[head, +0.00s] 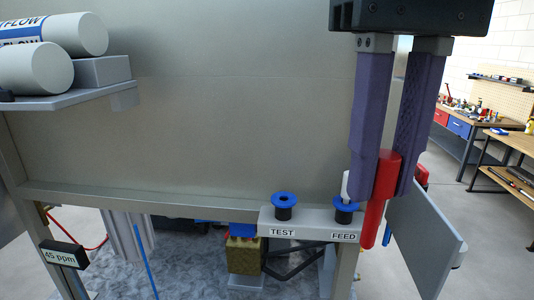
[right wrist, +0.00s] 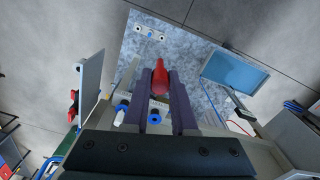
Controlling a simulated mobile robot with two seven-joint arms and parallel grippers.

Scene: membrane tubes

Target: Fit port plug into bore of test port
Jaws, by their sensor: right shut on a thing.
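The red port plug (head: 376,213) is held between the two purple fingers of my right gripper (head: 385,190). It hangs roughly upright with a narrower lower end, just right of the FEED port in the head view. In the right wrist view the plug (right wrist: 160,78) shows between the fingers (right wrist: 160,92). The test port (head: 284,207), with a blue ring, dark bore and TEST label, is on a grey bracket, left of the plug and apart from it. It also shows in the right wrist view (right wrist: 158,115). My left gripper is out of view.
The FEED port (head: 344,211) has a blue ring and a white piece (head: 345,185) standing at it. A grey plate (head: 425,238) juts out to the right of the bracket (head: 313,219). A large metal panel (head: 220,100) stands behind. White cylinders (head: 60,35) lie on a shelf at upper left.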

